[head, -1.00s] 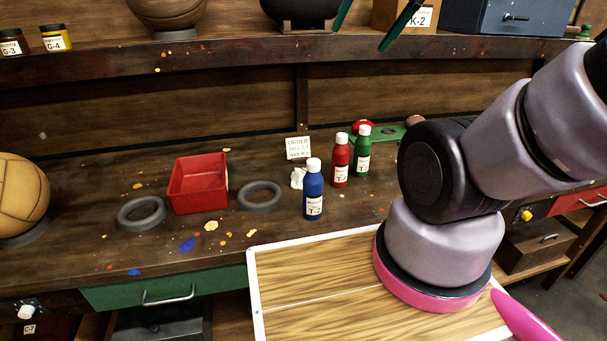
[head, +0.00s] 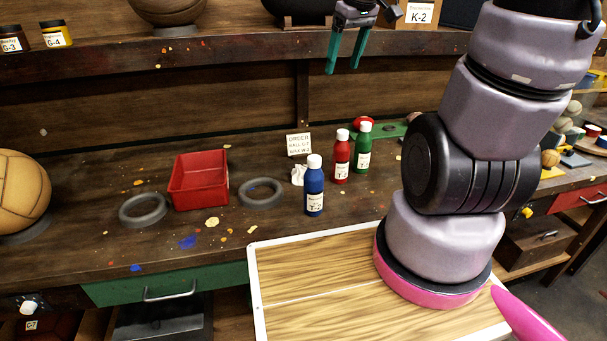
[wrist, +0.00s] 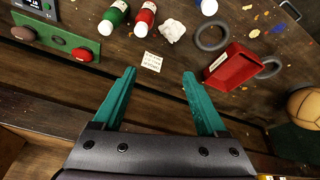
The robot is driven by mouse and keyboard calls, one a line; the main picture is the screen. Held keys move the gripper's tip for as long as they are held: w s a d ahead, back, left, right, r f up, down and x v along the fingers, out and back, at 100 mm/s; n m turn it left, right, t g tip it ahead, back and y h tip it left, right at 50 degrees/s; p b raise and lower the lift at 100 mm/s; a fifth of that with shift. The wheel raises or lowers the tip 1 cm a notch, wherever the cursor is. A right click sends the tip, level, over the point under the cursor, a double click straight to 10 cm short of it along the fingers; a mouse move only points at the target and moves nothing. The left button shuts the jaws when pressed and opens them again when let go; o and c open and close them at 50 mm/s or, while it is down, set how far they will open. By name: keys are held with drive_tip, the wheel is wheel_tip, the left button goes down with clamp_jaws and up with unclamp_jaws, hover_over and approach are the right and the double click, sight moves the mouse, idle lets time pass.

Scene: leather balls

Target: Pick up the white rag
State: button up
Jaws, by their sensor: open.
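The white rag (head: 297,175) is a small crumpled piece on the workbench, partly hidden behind the blue bottle (head: 314,186) in the head view. In the wrist view the rag (wrist: 172,31) shows whole, between the red bottle (wrist: 145,18) and a grey ring (wrist: 212,36). My gripper (head: 346,70) has two green fingers, hangs at shelf height above and behind the bench items, and is open and empty. In the wrist view its fingers (wrist: 158,75) point toward the bench, with the order card (wrist: 152,62) just beyond their tips. The rag is well apart from them.
A red tray (head: 199,182) stands left of the rag, between two grey rings. Red and green bottles (head: 362,148) stand to its right. The upper shelf (head: 230,48) with jars and balls runs close to my gripper. The bench front is mostly clear.

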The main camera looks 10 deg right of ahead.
drive_tip(key=w+f+n+g+y, duration=0.1)
drive_tip(key=w+f+n, duration=0.3)
drive_tip(key=f, duration=0.2)
drive_tip(key=w+f+n+g, duration=0.2)
drive_tip(key=w+f+n, duration=0.1)
drive_tip(key=f, duration=0.3)
drive_tip(key=n+g+y, duration=0.1)
drive_tip(key=n+y, duration=0.2)
drive_tip(key=n, duration=0.4)
approach(306, 164)
drive_tip(key=x, duration=1)
drive_tip(key=shift+w+f, duration=0.15)
drive_tip(key=shift+f, duration=0.25)
drive_tip(key=shift+c, duration=0.3)
clamp_jaws()
drive_tip(key=shift+r, duration=5.05)
